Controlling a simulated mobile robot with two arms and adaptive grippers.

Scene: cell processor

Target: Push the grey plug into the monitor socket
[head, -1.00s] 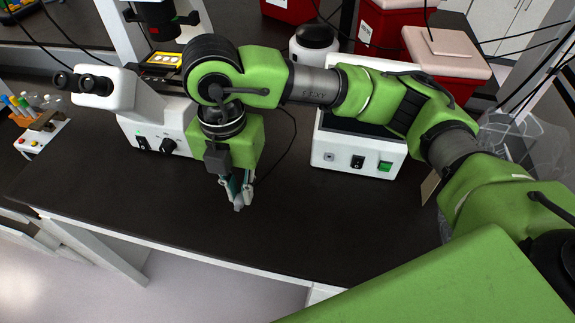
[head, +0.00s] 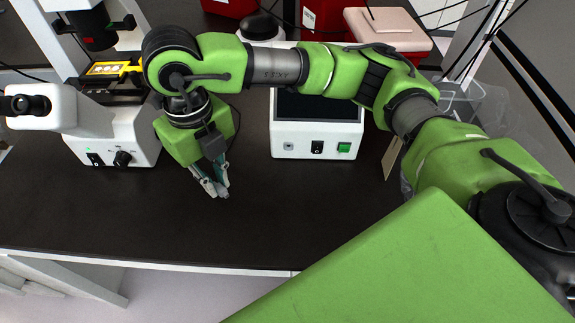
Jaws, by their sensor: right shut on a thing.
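The white monitor (head: 318,140) with a dark screen stands on the black bench right of my right gripper. Its small round grey socket (head: 289,146) is at the left of its front panel, facing the front edge. My right gripper (head: 217,187) is low over the bench, in front and to the left of the socket, tilted with its fingertips toward the lower right. It is shut on the grey plug (head: 224,194), a small piece at the fingertips mostly hidden by the fingers. The plug is apart from the socket. My left gripper is not in view.
A black switch (head: 317,147) and a green switch (head: 344,147) sit right of the socket. A white microscope (head: 115,135) stands at left. Red bins (head: 390,32) are behind the monitor. The bench (head: 270,220) in front is clear.

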